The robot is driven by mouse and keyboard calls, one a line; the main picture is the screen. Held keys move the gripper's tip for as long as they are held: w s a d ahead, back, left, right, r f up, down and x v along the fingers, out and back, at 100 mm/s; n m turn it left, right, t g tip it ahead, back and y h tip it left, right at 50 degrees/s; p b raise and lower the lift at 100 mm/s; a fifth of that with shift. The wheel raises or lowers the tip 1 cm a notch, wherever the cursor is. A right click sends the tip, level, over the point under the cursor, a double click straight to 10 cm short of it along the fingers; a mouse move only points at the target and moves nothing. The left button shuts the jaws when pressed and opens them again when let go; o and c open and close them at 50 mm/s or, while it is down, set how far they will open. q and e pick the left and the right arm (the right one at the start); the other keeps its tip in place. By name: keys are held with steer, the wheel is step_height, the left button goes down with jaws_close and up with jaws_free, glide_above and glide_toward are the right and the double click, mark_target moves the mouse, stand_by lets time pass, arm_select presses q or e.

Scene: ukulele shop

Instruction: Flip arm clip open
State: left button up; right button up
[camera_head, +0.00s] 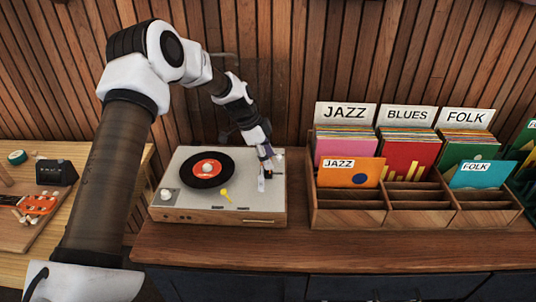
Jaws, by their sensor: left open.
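A record player (175,208) with a pale top and wooden sides stands on the wooden counter, with a black record with a red label (207,170) on its platter. A small yellow piece (226,195) lies on the deck just right of the record's lower edge. My left gripper (267,172) is open and points down over the right side of the deck, where a small white upright part (261,184) shows just below it. The gripper hides much of that area. I cannot make out the arm clip or whether the gripper touches it. My right gripper is out of view.
A wooden record rack (347,218) with sleeves marked jazz, blues and folk stands to the right of the player. A slatted wall is behind. The counter front (300,255) is clear. A lower table (20,238) at left holds a ukulele and a black box.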

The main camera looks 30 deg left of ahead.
arm_select(q)
steer(key=shift+s+r, duration=0.25)
steer(key=shift+c, duration=1.1)
jaws_close()
